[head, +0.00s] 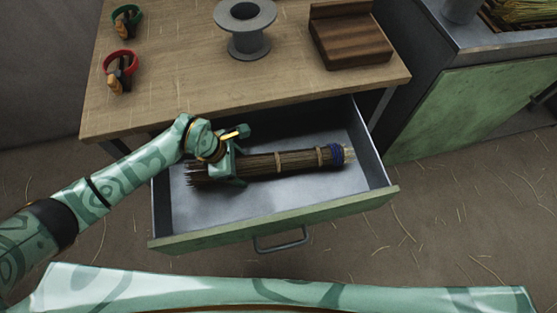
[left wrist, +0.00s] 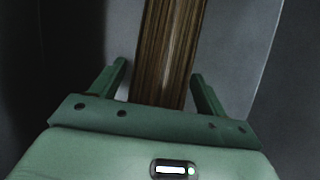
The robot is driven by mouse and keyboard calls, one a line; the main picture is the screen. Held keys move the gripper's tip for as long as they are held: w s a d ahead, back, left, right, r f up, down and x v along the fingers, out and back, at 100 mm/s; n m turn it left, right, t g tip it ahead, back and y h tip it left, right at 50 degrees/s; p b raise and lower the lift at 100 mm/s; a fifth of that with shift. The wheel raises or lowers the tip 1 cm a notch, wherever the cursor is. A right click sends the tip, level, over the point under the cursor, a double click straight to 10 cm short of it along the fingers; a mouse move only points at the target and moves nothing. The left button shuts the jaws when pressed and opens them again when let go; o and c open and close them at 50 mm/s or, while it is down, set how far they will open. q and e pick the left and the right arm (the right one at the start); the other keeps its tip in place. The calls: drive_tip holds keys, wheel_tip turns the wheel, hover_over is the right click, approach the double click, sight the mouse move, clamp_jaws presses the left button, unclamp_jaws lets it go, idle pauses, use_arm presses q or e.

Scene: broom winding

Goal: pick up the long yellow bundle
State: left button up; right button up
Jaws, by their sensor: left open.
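A long brown bundle of twigs (head: 275,163) lies in the open drawer, with pale ties and a blue binding near its yellowish right end. It looks brown rather than yellow. My left gripper (head: 238,158) is over the left part of this bundle, open, with one finger on each side. In the left wrist view the brown bundle (left wrist: 168,50) runs between the open fingers (left wrist: 160,82) with gaps beside it. Yellow straw (head: 522,10) shows at the top right, cut off by the picture edge. My right gripper is not in view.
The drawer (head: 350,205) has raised metal walls and a front handle (head: 282,240). The drawer's front right is clear.

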use_arm(q)
drive_tip(key=shift+r, duration=0.15)
drive_tip(key=c, duration=1.1)
